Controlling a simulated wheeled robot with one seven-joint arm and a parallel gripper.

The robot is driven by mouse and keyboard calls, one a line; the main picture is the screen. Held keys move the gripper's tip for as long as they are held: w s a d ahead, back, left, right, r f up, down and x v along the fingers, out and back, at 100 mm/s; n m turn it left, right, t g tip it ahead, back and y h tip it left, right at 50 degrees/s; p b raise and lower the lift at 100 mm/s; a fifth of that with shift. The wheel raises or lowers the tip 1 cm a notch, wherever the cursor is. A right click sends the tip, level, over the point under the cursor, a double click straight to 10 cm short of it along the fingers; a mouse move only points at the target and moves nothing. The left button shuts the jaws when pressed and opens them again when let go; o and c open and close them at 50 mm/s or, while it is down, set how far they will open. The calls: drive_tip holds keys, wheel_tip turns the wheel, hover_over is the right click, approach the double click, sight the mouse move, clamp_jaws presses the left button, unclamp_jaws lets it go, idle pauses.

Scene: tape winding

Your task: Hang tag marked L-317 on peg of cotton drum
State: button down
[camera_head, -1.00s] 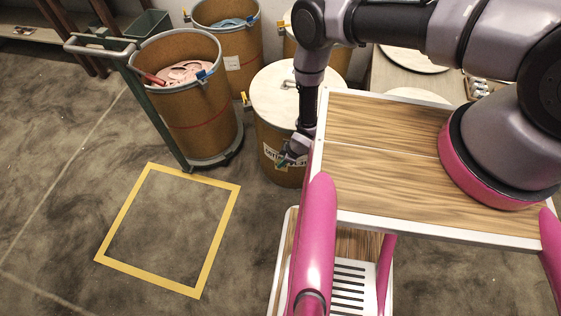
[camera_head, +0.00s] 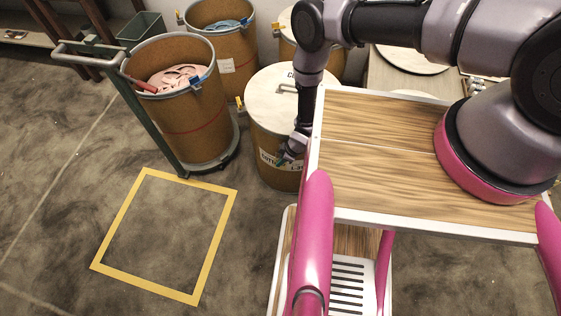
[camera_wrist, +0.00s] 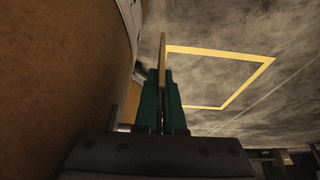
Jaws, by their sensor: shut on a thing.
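The cotton drum (camera_head: 262,125) is brown with a pale lid and a white label (camera_head: 268,161) whose start appears to read "COTT". My gripper (camera_head: 286,158) is in front of this drum, near the label and partly covering its right end. In the wrist view its green fingers (camera_wrist: 163,98) are shut on a thin tan tag (camera_wrist: 162,52), seen edge-on, so no marking is readable. The drum wall (camera_wrist: 60,85) fills the left of the wrist view, beside the fingers, with a gap at the tag. I cannot make out the peg clearly.
An open drum with pink contents (camera_head: 178,110) stands on a green-handled trolley (camera_head: 150,115) at left. A drum with blue contents (camera_head: 228,55) is behind. A yellow floor square (camera_head: 213,240) encloses bare floor. My own wooden-topped base is at right.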

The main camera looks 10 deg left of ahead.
drive_tip(key=shift+w, duration=0.15)
drive_tip(key=c, duration=0.9)
unclamp_jaws()
drive_tip(key=shift+c, duration=0.2)
drive_tip(key=s+d+r, duration=0.1)
drive_tip(key=d, duration=1.1)
drive_tip(key=shift+s+d, duration=0.15)
drive_tip(key=shift+d, duration=0.05)
